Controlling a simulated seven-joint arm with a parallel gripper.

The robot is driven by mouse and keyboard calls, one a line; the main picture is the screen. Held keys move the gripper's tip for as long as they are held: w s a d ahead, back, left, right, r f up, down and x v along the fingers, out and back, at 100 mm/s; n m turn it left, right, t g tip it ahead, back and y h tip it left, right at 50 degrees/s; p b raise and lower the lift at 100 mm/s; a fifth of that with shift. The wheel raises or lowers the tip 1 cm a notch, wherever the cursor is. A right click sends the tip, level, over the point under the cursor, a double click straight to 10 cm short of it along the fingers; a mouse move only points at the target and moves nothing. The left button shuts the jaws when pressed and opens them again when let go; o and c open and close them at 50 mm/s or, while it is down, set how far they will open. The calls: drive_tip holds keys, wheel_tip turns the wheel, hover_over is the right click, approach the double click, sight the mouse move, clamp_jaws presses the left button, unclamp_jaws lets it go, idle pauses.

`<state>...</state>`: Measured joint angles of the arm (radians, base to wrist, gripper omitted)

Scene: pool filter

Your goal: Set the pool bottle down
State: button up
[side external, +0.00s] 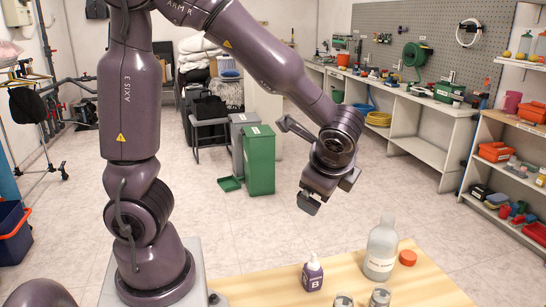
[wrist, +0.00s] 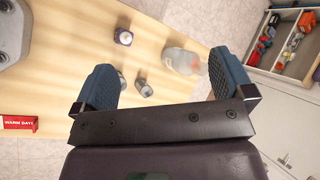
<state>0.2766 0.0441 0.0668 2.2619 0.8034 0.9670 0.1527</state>
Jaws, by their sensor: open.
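The pool bottle (side external: 381,250), large and translucent with a label, stands upright at the back right of the wooden table (side external: 255,290). In the wrist view the bottle (wrist: 180,60) shows beyond my fingers, near the right finger. An orange-red cap (side external: 407,257) lies beside it on the table. My gripper (side external: 308,203) is in the air, above and left of the bottle, clear of it. In the wrist view my gripper (wrist: 160,80) has its two blue pads wide apart with nothing held between them.
A small purple-and-white bottle marked B (side external: 313,275) stands left of the pool bottle. Two small glass vials (side external: 343,300) (side external: 379,297) stand at the front. A red box (wrist: 18,123) shows at the wrist view's left edge. The table between bottle B and the pool bottle is bare.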

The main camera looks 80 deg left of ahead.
drive_tip(key=s+d+r+n+t+h, duration=0.3)
drive_tip(key=s+r+n+h, duration=0.4)
drive_tip(key=s+n, duration=0.3)
drive_tip(key=shift+s+d+r+t, duration=0.35)
drive_tip(key=shift+d+r, duration=0.1)
drive_tip(key=shift+r, duration=0.1)
